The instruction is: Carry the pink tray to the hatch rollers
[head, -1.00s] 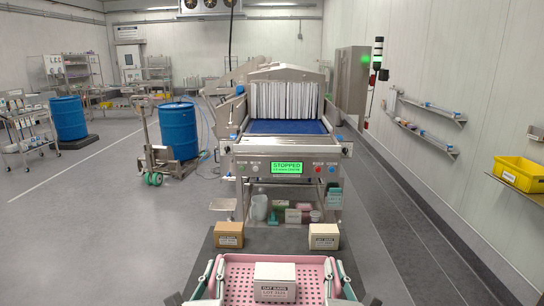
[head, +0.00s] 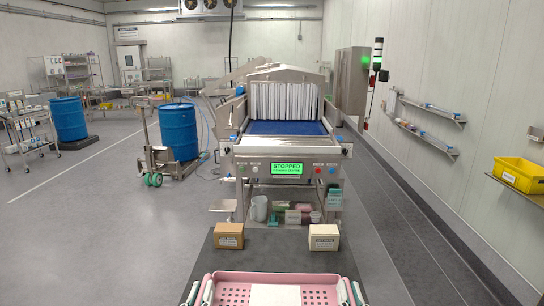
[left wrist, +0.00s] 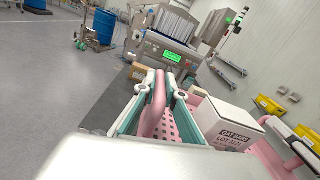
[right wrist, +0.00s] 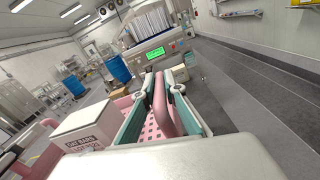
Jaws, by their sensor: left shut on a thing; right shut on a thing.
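The pink tray (head: 275,276) is at the bottom of the head view, cut off by the frame edge. A white box (head: 275,296) lies in it; its label reads "OAT BARS" in the left wrist view (left wrist: 232,125). My left gripper (head: 201,291) is shut on the tray's left handle, its teal fingers on both sides of the pink bar (left wrist: 158,105). My right gripper (head: 350,291) is shut on the right handle (right wrist: 160,105) in the same way. The tray looks about level. I cannot make out the hatch rollers for certain.
A conveyor tunnel with a blue belt (head: 287,127) and strip curtain stands ahead; its green display (head: 287,168) reads "STOPPED". A brown box (head: 229,236) and a cream box (head: 323,237) stand on the dark surface (head: 277,244) before it. Floor is open at left.

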